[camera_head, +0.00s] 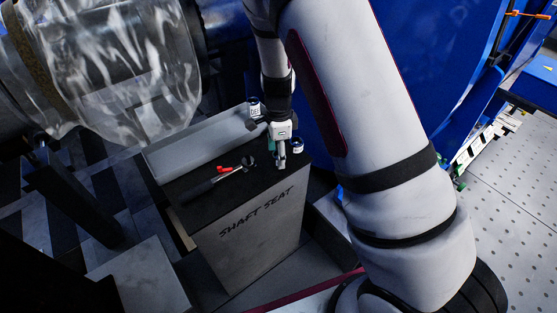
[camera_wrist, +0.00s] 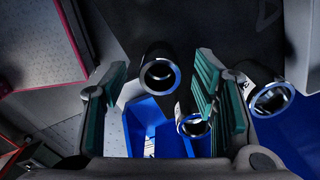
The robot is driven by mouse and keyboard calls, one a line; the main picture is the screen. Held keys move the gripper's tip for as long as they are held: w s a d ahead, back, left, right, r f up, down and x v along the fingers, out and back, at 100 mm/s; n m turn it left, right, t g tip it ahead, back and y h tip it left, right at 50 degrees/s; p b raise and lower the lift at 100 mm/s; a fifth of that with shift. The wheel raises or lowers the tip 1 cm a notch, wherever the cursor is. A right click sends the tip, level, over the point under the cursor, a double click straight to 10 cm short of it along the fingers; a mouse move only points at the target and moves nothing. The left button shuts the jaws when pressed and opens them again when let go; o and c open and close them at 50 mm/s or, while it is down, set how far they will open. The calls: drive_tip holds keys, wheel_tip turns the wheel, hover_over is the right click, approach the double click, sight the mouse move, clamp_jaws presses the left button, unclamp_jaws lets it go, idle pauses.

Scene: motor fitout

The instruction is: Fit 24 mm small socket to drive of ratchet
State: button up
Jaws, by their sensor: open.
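The ratchet (camera_head: 215,180), with a black handle and a red part, lies on the dark top of the cabinet, left of my gripper (camera_head: 281,156). In the wrist view, my gripper (camera_wrist: 163,75) is open, its green-padded fingers on either side of a dark socket (camera_wrist: 160,73) with a bright blue-edged rim. I cannot tell whether the pads touch it. A second socket (camera_wrist: 193,125) shows by the right finger, and a third socket (camera_wrist: 269,98) with a white label lies outside it. I cannot read which is 24 mm. The ratchet is not recognisable in the wrist view.
The cabinet (camera_head: 250,245) is marked "SHAFT SEAT". A grey tray (camera_head: 200,140) runs along its back left. A labelled socket (camera_head: 255,107) and another socket (camera_head: 297,145) stand near my gripper. A large metal shaft (camera_head: 110,60) is at the upper left.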

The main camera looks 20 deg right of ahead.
wheel_tip(320, 180, down, 2)
clamp_jaws()
drive_tip(key=shift+r, duration=0.1)
